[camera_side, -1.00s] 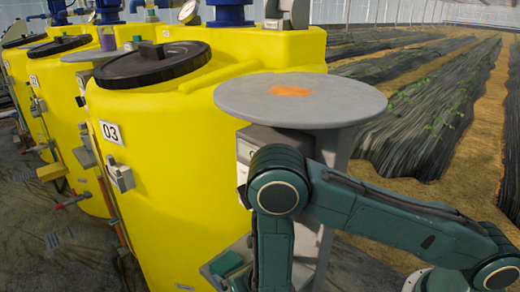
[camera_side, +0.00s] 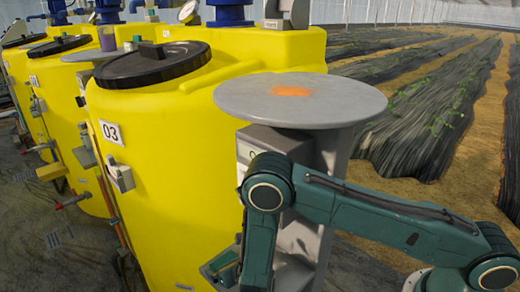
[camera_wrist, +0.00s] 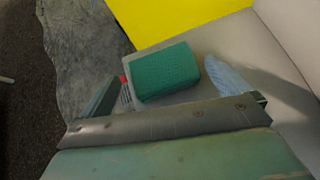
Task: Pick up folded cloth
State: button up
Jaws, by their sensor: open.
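The folded cloth (camera_wrist: 165,72) is a green, thick, textured block lying on a grey shelf (camera_wrist: 190,48) in the wrist view. In the side view, the shelf area low beside the pedestal is partly hidden by my arm, and I cannot clearly make out the cloth there. My gripper (camera_wrist: 183,92) shows at the bottom of the wrist view, with one finger to the left of the cloth and the other at the right, beyond a blue item. It is open, and no contact with the cloth is visible.
A pale blue crumpled item (camera_wrist: 228,77) lies just right of the cloth. A small red-tipped item (camera_wrist: 124,82) is at its left, near the left finger. A yellow tank (camera_side: 180,170) stands beside the shelf. A round grey tabletop (camera_side: 300,108) overhangs above.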

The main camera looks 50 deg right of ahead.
aim_at(225, 263)
jog(key=shift+x, duration=1.75)
jog(key=shift+c, duration=0.2)
jog(key=c, duration=0.7)
